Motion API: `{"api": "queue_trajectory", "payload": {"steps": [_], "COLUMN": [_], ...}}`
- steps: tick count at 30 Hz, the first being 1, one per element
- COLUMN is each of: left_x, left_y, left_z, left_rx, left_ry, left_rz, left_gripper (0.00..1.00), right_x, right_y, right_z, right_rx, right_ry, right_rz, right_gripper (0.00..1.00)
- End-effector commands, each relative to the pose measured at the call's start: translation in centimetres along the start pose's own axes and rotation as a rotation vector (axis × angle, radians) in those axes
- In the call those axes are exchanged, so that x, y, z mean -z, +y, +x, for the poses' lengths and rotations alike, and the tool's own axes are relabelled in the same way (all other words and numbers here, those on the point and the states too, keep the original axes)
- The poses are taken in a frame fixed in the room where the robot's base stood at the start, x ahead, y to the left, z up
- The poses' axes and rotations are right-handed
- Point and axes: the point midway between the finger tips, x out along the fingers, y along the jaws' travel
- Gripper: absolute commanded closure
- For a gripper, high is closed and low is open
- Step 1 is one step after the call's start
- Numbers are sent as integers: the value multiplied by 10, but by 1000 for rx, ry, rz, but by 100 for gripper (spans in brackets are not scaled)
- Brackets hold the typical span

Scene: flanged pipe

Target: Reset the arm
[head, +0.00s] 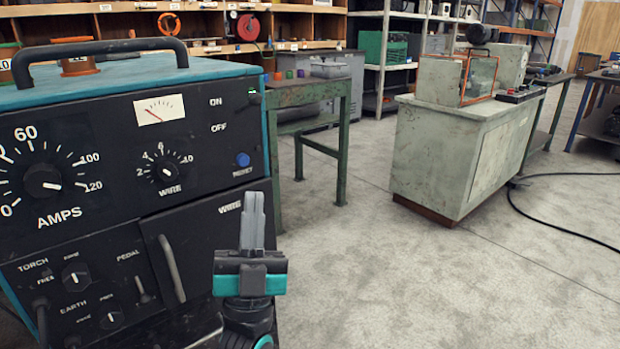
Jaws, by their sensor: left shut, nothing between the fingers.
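My left gripper (255,213) is upright in the lower middle of the head view, with its two grey fingers together and nothing between them. It stands in front of the right edge of a teal and black welding machine (110,215). The blue reset button (243,159) on the machine's front panel is just above and left of the fingertips. My right gripper is not in the head view.
A green metal table (335,93) stands behind the machine. A grey cabinet (465,150) with a machine on top stands to the right. A black cable (550,225) lies on the floor. Shelves line the back. The concrete floor (400,280) at front right is clear.

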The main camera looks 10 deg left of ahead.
Motion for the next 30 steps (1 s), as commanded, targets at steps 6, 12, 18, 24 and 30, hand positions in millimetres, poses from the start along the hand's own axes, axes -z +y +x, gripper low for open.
{"api": "queue_trajectory", "payload": {"steps": [6,12,18,24,30], "left_x": [-21,-53,-58,-38,-18], "left_y": [19,47,49,29,10], "left_z": [-34,-128,-239,-334,-316], "left_rx": [-170,-452,-622,-686,-678], "left_ry": [-184,-626,-1101,-1516,-1601], "left_rz": [-85,-261,-382,-429,-416], "left_gripper": [100,100,100,100,100], "right_x": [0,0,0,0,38], "right_y": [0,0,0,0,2], "right_z": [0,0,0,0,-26], "right_rx": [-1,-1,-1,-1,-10], "right_ry": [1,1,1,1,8], "right_rz": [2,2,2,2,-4], "right_gripper": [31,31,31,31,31]}}
